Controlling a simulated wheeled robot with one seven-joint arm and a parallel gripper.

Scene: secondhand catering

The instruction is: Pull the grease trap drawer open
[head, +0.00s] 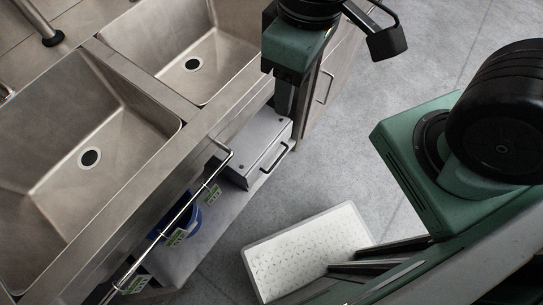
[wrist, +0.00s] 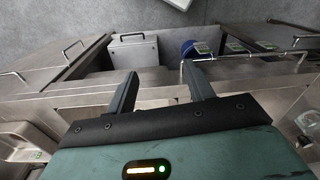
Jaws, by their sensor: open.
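The grease trap drawer is probably the grey metal box (head: 252,148) with a dark bar handle (head: 279,157), low under the sink. It also shows in the wrist view (wrist: 135,54), with its handle (wrist: 132,36) toward the top of the picture. I cannot tell how far the drawer is out. My gripper (head: 284,108) is above the box by the sink's front edge in the head view, partly covering the box's far end. In the wrist view, my gripper (wrist: 161,74) has its two fingers apart with nothing between them, and the handle lies beyond them, untouched.
Two steel sink basins (head: 60,135) are at left. A metal rail (head: 180,215) runs along the sink front. A blue container (head: 186,222) and several tags are below. A cabinet handle (head: 325,88) sticks out beyond the box. A white perforated tray (head: 315,245) lies on the floor.

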